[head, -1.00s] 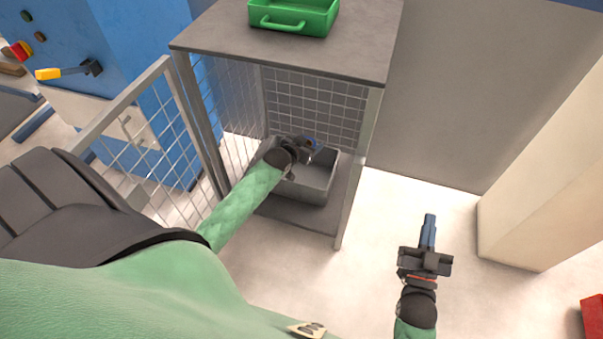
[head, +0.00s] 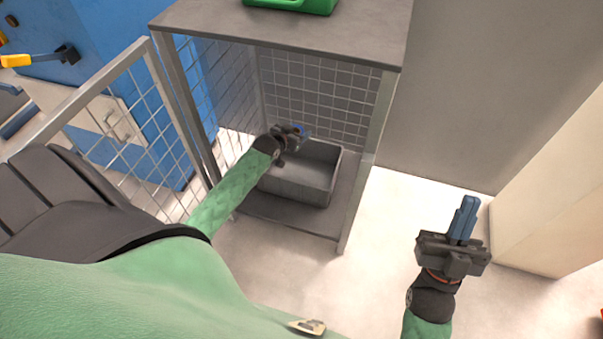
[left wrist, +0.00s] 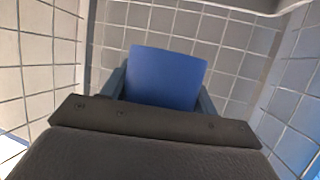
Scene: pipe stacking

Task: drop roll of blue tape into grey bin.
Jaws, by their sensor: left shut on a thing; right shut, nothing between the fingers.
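My left gripper (head: 298,132) is shut on the roll of blue tape (left wrist: 166,78). In the head view only a small bit of blue shows at the fingers, mostly hidden by the gripper. In the left wrist view the tape fills the space between the fingers, with wire mesh behind it. The grey bin (head: 296,188) stands on the lower shelf of the rack, and its visible inside looks empty. The left gripper appears over the bin's back left part; its height above it is hard to tell. My right gripper (head: 466,212) is shut and empty, right of the rack.
The rack has a grey top (head: 330,32) with a green crate (head: 292,5), a front right post (head: 366,165) and wire mesh (head: 320,95) at the back and side. A mesh gate (head: 125,115) stands at left.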

